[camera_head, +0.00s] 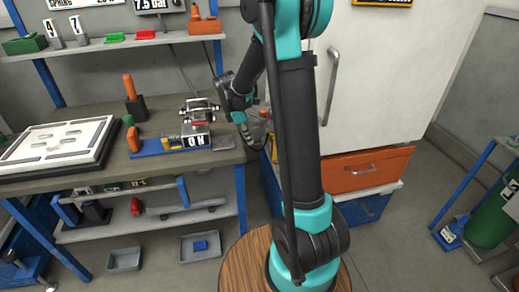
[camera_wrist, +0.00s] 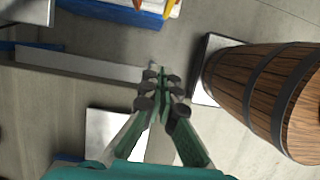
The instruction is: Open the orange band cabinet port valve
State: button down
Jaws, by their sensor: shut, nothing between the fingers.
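The cabinet stands right of centre in the head view, with a white door (camera_head: 385,85), an orange drawer band (camera_head: 352,176) with a grey handle, and a blue lower part (camera_head: 365,208). I cannot make out a port valve; my arm hides the cabinet's left part. My gripper (camera_head: 264,128) is beside the workbench's right end, partly hidden behind my arm. In the wrist view my gripper (camera_wrist: 162,75) is shut and empty, its fingertips together above the grey floor. A blue part with yellow and orange pieces (camera_wrist: 145,12) shows at the top edge.
A workbench (camera_head: 75,190) at left carries a white slotted plate (camera_head: 55,145) and a blue fixture (camera_head: 165,147). A green cylinder (camera_head: 490,222) stands at right. A wooden barrel (camera_wrist: 265,95) is right of my gripper in the wrist view. Floor before the cabinet is clear.

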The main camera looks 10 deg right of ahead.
aim_at(274, 148)
jog(key=d+f+y, duration=0.2)
jog(key=d+f, duration=0.6)
jog(key=shift+f, duration=0.2)
dwell(0.4)
jog(key=shift+d, duration=0.15)
jog(key=shift+d+f, duration=0.2)
jog(key=shift+d, duration=0.4)
